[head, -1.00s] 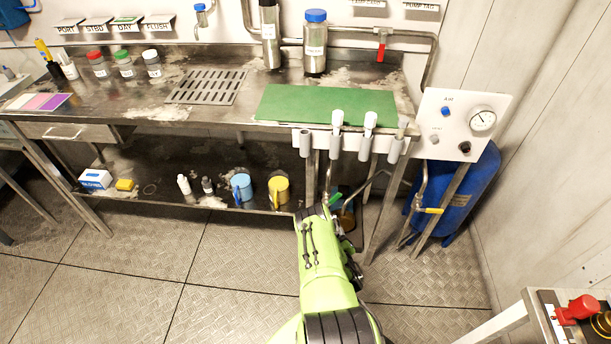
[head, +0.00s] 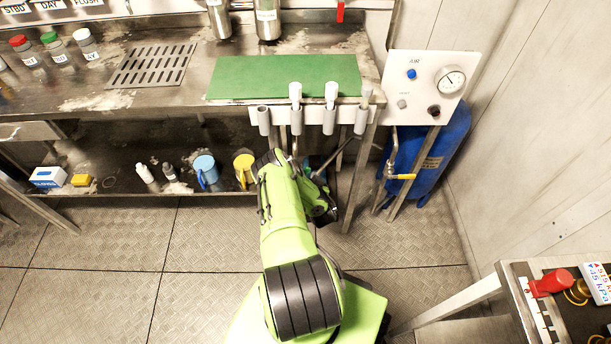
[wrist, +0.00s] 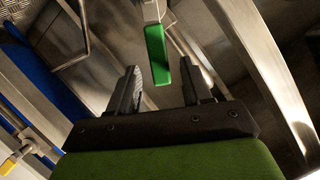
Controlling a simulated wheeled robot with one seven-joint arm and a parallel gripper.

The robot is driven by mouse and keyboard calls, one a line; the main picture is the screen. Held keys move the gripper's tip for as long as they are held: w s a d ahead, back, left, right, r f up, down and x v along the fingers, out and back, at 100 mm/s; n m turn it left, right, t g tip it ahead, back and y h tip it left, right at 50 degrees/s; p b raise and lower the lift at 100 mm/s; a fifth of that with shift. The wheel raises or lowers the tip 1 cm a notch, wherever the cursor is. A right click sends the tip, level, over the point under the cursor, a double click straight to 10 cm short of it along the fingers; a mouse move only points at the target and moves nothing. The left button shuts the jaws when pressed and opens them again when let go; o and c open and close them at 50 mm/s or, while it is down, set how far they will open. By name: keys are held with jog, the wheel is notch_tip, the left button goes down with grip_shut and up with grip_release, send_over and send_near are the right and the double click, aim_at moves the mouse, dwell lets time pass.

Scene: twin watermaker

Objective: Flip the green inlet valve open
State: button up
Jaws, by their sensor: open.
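The green valve handle (wrist: 157,58) shows in the wrist view, hanging from a metal fitting (wrist: 150,10) at the top middle. Its lower end reaches into the gap between the fingertips of my gripper (wrist: 160,80). My gripper is open, with one finger on each side of the handle and visible room on both sides. I see no clear contact. In the head view my green arm reaches under the bench front, and it hides the valve and my fingertips.
Metal frame legs and pipes surround my gripper in the wrist view. A blue tank (head: 425,155) with a yellow-handled valve (head: 403,177) stands at right. Blue (head: 206,170) and yellow (head: 244,168) mugs sit on the lower shelf. A red-handled item (head: 551,284) is at lower right.

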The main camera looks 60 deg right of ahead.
aim_at(306, 172)
jog(key=x, duration=0.3)
jog(key=shift+d+b, duration=0.1)
jog(key=shift+b, duration=0.3)
jog(key=shift+c, duration=0.5)
grip_shut()
